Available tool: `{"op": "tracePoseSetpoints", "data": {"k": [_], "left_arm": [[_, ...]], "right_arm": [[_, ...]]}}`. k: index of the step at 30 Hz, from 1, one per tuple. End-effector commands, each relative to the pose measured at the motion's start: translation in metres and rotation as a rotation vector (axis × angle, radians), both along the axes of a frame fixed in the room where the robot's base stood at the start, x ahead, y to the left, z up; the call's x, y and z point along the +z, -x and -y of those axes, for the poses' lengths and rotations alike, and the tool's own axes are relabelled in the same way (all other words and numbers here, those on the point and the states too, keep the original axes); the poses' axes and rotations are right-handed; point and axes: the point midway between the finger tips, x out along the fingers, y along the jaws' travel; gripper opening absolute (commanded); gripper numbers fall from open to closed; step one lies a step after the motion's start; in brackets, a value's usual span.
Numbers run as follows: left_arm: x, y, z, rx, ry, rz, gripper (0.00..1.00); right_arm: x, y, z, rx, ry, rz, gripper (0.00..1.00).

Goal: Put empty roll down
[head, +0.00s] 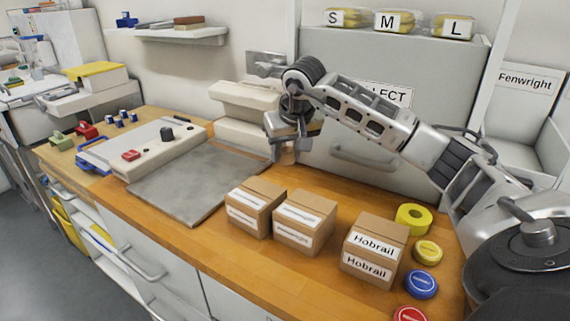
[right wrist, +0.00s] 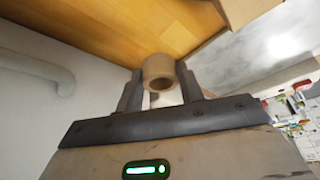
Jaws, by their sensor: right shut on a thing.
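My right gripper (head: 285,146) points down near the grey cabinet, at the far right corner of the grey mat. It is shut on the empty roll (head: 287,157), a short tan cardboard ring. In the right wrist view the roll (right wrist: 159,69) sits between the two fingers (right wrist: 161,88), with its hollow middle visible. The wooden counter (right wrist: 100,25) shows beyond it. I cannot tell whether the roll touches the counter. My left gripper is not in view.
The grey mat (head: 195,180) is bare. Cardboard boxes (head: 255,207) stand in front of the gripper, with a Hobrail box (head: 374,249) to the right. The grey cabinet (head: 350,150) stands close behind.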

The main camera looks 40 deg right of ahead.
Motion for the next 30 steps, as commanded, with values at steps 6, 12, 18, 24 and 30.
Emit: {"op": "tracePoseSetpoints", "data": {"k": [6,12,18,24,30], "left_arm": [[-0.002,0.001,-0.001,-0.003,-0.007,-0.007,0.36],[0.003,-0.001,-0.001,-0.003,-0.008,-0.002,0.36],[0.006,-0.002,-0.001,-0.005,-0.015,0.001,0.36],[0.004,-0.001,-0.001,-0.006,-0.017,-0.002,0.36],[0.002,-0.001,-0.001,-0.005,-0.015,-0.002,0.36]], "right_arm": [[-0.027,-0.02,0.009,-0.001,-0.002,0.001,0.16],[-0.045,-0.027,0.013,0.0,-0.002,-0.003,0.16],[-0.066,-0.027,0.013,0.0,-0.001,0.0,0.16],[-0.066,-0.027,0.013,-0.001,0.0,0.002,0.16],[-0.069,-0.027,0.013,-0.001,0.0,0.003,0.45]]}}
